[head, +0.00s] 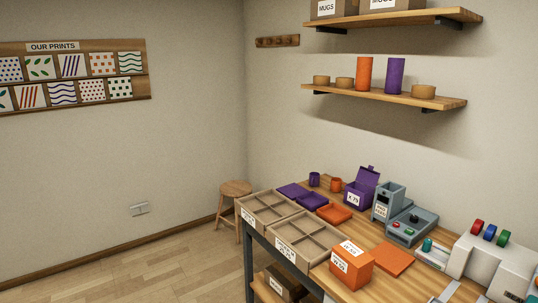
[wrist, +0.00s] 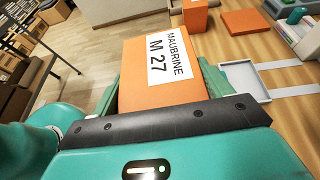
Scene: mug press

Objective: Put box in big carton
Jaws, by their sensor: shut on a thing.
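An orange box (wrist: 139,62) with a white label reading "MAUBRINE M 27" fills the middle of the wrist view. My gripper (wrist: 163,88) is shut on it, with one green finger along each side. The gripper and this box do not show in the head view. Brown cartons (head: 283,283) stand on the shelf under the table; brown box shapes (wrist: 22,85) also show at the left of the wrist view. I cannot tell which one is the big carton.
Another orange box (head: 352,267) stands near the table's front edge, beside a flat orange piece (head: 393,259). Two divided trays (head: 305,258) lie left of it. A purple open box (head: 361,190) and grey machines (head: 408,226) stand behind. A stool (head: 236,188) stands left, on open floor.

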